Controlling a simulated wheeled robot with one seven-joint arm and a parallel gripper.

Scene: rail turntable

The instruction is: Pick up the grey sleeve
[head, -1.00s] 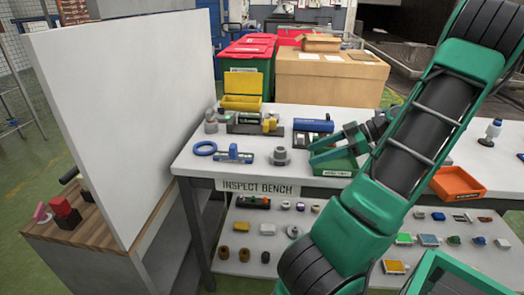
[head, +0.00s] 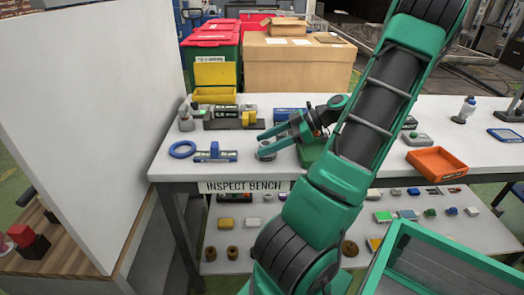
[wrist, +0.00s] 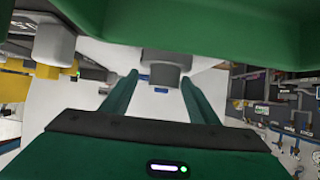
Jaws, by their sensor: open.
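A short grey cylindrical piece (head: 266,151), which I take to be the grey sleeve, stands on the white inspect bench (head: 235,179) near its front edge. My gripper (head: 262,144) reaches in from the right with its green fingers open at this piece, partly covering it in the head view. In the wrist view a grey piece (wrist: 165,68) shows between and just beyond the tips of the two open fingers (wrist: 160,82). I cannot tell whether either finger touches it. Nothing is held.
A blue clamp-like part (head: 215,154) and a blue ring (head: 182,149) lie left of the grey piece. A block fixture (head: 222,122) and a yellow bin (head: 214,84) stand behind. An orange tray (head: 436,162) is to the right. A tall white panel (head: 75,120) stands at left.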

